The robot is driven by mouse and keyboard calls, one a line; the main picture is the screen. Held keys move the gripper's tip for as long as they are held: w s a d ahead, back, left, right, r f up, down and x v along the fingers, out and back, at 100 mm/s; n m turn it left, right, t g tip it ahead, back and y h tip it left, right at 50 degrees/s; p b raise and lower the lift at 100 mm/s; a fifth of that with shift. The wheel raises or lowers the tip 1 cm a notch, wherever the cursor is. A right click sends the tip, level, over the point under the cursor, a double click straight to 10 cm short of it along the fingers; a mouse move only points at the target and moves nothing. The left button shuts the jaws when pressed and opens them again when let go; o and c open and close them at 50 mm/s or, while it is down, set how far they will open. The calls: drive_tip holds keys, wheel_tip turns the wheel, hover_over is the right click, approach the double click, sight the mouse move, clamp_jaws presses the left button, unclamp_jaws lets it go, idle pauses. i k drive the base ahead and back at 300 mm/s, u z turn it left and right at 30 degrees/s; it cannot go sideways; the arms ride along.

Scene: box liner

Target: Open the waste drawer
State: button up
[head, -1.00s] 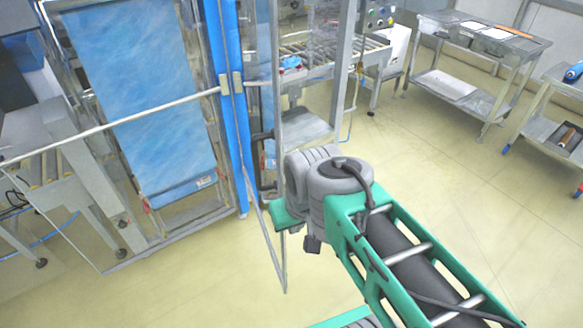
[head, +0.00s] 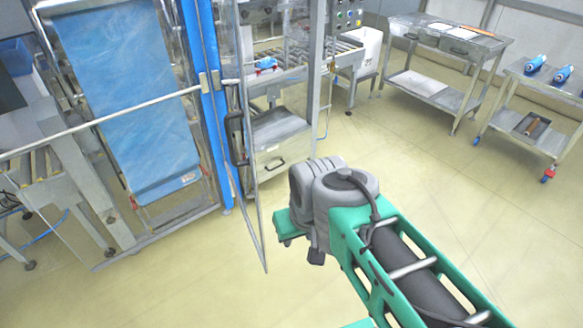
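A grey metal drawer front (head: 283,158) with a dark bar handle (head: 275,166) shows in the head view, low under the conveyor at the back middle. It looks shut, and no label on it can be read. A thin-framed clear door (head: 252,205) with dark handles stands just left of it and appears swung out toward me. My gripper is not in view. Only my grey and green arm shows, in front of and to the right of the drawer, with floor between them.
A blue upright post (head: 206,100) and a framed blue film panel (head: 130,95) stand at left behind a rail. A steel table (head: 440,85) with drawers and a steel cart (head: 530,135) with blue rolls stand at right. The floor (head: 440,205) between is clear.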

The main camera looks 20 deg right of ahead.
sight(273, 160)
drive_tip(key=z, duration=0.85)
drive_tip(key=i, duration=3.25)
drive_tip(key=u, duration=3.6)
